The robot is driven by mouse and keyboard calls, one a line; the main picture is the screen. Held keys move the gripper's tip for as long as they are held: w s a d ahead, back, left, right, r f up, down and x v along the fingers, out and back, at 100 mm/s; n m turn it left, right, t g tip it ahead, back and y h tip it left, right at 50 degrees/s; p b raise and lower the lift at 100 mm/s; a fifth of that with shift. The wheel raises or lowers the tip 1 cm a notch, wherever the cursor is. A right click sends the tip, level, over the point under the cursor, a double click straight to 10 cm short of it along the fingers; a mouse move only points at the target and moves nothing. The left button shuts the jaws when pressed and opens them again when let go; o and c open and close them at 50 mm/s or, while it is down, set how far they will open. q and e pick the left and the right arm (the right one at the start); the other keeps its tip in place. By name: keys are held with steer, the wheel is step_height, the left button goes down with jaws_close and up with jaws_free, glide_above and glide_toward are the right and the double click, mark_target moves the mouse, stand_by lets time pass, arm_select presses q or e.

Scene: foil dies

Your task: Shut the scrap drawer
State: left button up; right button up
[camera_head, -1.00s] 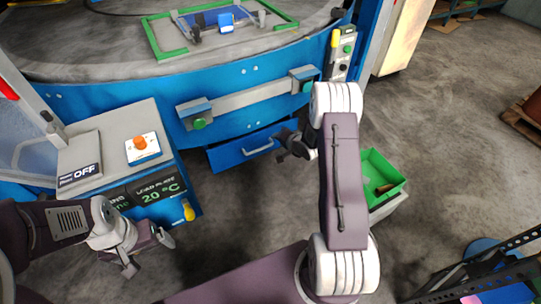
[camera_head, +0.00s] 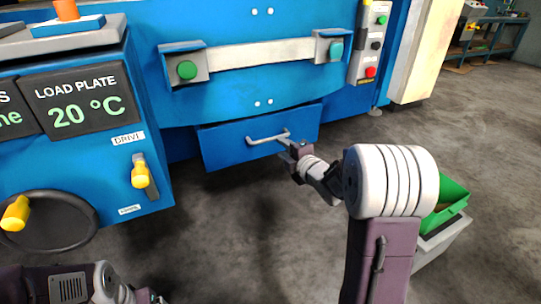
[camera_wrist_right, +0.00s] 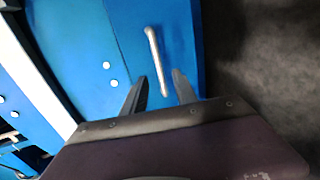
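The scrap drawer (camera_head: 232,147) is a blue front low on the blue machine, with a pale bar handle (camera_head: 262,139). Its front seems to stand out a little from the machine; how far I cannot tell. My right gripper (camera_head: 286,143) is at the right end of the handle. In the right wrist view, its two dark fingers (camera_wrist_right: 160,88) are apart, with the near end of the handle (camera_wrist_right: 154,55) showing between them. Whether they touch it I cannot tell. My left gripper (camera_head: 150,296) is cut off at the bottom left edge, its fingers unclear.
A control cabinet (camera_head: 90,150) with yellow knobs stands at the left. A green bin (camera_head: 452,200) sits on a grey stand at the right. The concrete floor in front of the drawer is clear.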

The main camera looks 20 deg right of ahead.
mark_target(271, 139)
steer(key=b+x, duration=0.4)
steer(key=x, duration=0.5)
steer(key=shift+r, duration=0.1)
jaws_close()
stand_by(1.2)
